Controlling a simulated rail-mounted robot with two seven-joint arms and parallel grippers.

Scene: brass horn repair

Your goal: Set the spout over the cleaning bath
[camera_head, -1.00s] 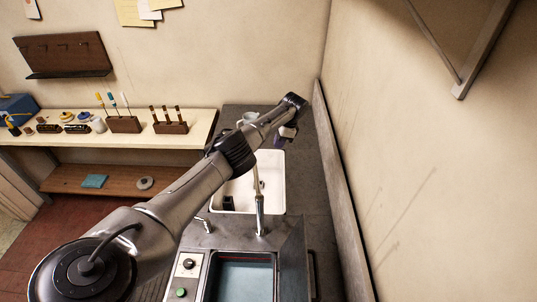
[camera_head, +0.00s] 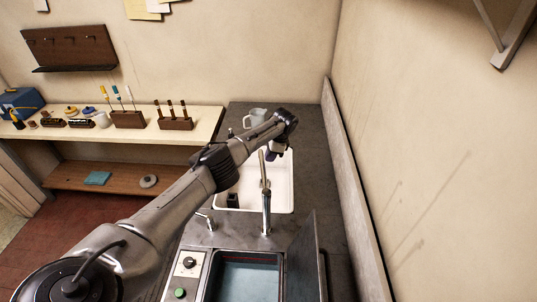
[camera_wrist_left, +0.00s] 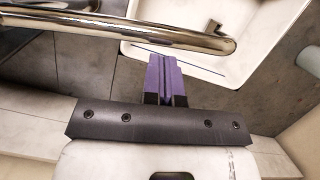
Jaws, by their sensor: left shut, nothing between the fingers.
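The chrome spout (camera_head: 265,195) rises from the counter behind the cleaning bath (camera_head: 210,285) and reaches over the white sink (camera_head: 284,200). In the left wrist view the spout (camera_wrist_left: 130,33) crosses the upper left as a thick chrome tube, its bent end near the sink (camera_wrist_left: 180,55). My left gripper (camera_head: 271,155) is above the sink, beside the spout's upper part. Its purple fingers (camera_wrist_left: 163,62) are shut and empty, just below the tube in that picture; I see no grip on it. The bath holds blue liquid, and its lid (camera_head: 305,260) stands open on the right.
A control panel (camera_head: 187,272) with a knob and green button is left of the bath. A glass jug (camera_head: 256,117) stands behind the sink. A bench (camera_head: 205,122) with tools is at the back left. The wall bounds the right side.

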